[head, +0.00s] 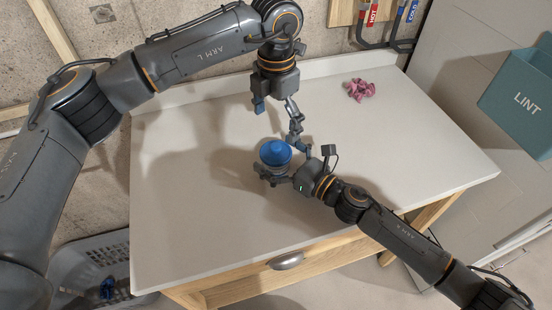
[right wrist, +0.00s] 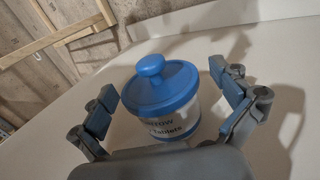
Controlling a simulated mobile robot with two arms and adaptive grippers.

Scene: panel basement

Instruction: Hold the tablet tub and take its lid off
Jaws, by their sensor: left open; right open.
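The tablet tub is a white tub with dark lettering (right wrist: 172,126). Its blue lid (head: 275,152) with a round knob is on top; the lid also shows in the right wrist view (right wrist: 160,88). The tub stands upright on the white worktop. My right gripper (head: 283,166) is open, its fingers on either side of the tub; in the right wrist view (right wrist: 168,105) gaps show between the blue pads and the tub. My left gripper (head: 278,120) is open and points down, above and behind the tub, apart from the lid. The tub's lower part is mostly hidden in the head view.
A crumpled pink cloth (head: 360,90) lies at the back right of the worktop (head: 200,225). A teal LINT bin (head: 520,95) is at the right. A grey basket (head: 95,265) stands below at the left. The front left of the worktop is clear.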

